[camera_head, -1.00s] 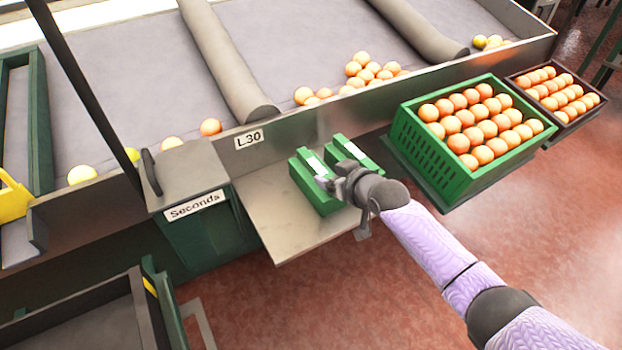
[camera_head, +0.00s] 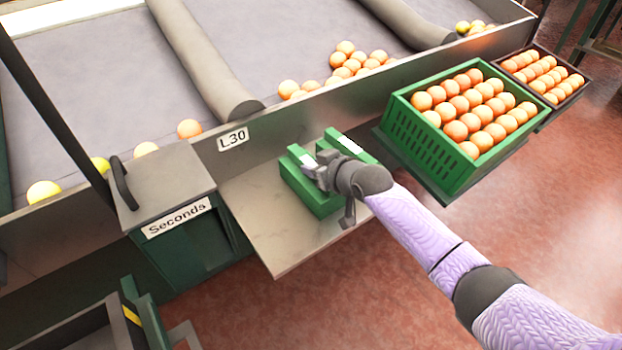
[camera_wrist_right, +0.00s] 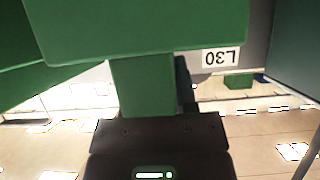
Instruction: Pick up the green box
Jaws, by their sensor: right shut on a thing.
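I cannot tell whether that box is clear of the shelf. In the right wrist view, green surfaces of the held box (camera_wrist_right: 140,28) fill the top, close to the gripper. My left gripper is not in view.
The metal shelf (camera_head: 275,240) has bare room in front of and left of the boxes. A green crate of oranges (camera_head: 425,150) stands to the right, a dark crate (camera_head: 545,118) beyond it. The conveyor wall with its L30 label (camera_head: 233,139) rises behind. A "Seconds" bin (camera_head: 185,245) is at left.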

